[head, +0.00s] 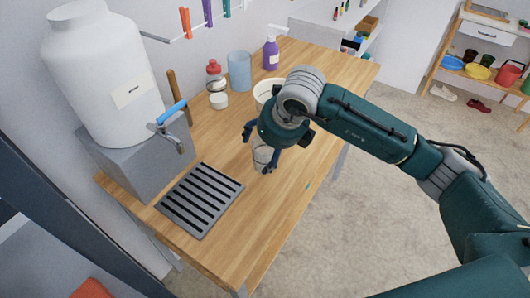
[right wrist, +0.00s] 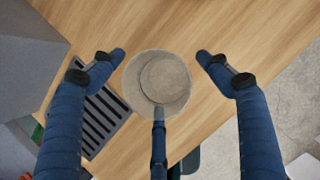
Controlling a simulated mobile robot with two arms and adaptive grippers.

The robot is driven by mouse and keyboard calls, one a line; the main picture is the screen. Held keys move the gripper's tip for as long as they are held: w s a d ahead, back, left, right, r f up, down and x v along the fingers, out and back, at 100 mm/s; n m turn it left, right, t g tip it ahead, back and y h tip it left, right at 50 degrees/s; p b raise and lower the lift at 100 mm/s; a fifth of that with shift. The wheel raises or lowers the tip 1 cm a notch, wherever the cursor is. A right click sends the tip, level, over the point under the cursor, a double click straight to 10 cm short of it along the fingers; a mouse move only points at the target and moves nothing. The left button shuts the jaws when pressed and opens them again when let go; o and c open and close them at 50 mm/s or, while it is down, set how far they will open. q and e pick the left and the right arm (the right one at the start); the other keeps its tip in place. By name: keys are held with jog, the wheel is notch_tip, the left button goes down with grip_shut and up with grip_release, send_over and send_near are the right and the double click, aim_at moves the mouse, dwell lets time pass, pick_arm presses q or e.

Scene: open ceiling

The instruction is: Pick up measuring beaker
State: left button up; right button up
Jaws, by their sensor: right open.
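The measuring beaker (head: 262,155) appears as a clear, greyish cup standing on the wooden table, partly hidden by my right gripper in the head view. In the right wrist view the beaker (right wrist: 157,82) is seen from above as a round open rim with a smaller round bottom inside. My right gripper (head: 261,146) is above and around the beaker, fingers pointing down. Its blue fingers (right wrist: 162,62) are spread wide, one on each side, with gaps between them and the beaker. A third finger shows at the beaker's near rim; I cannot tell whether it touches. My left gripper is not in view.
A slotted drain grate (head: 200,199) lies on the wooden table (head: 271,222) beside a white tank (head: 105,80) with a blue-handled tap (head: 172,112). A white bowl (head: 263,88), blue cup (head: 239,72), red-capped bottle (head: 214,70) and purple spray bottle (head: 271,53) stand farther back.

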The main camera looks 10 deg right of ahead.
jog(key=shift+w+f, duration=0.15)
jog(key=shift+f, duration=0.15)
jog(key=c, duration=0.8)
jog(key=shift+c, duration=0.2)
jog(key=shift+r, duration=0.15)
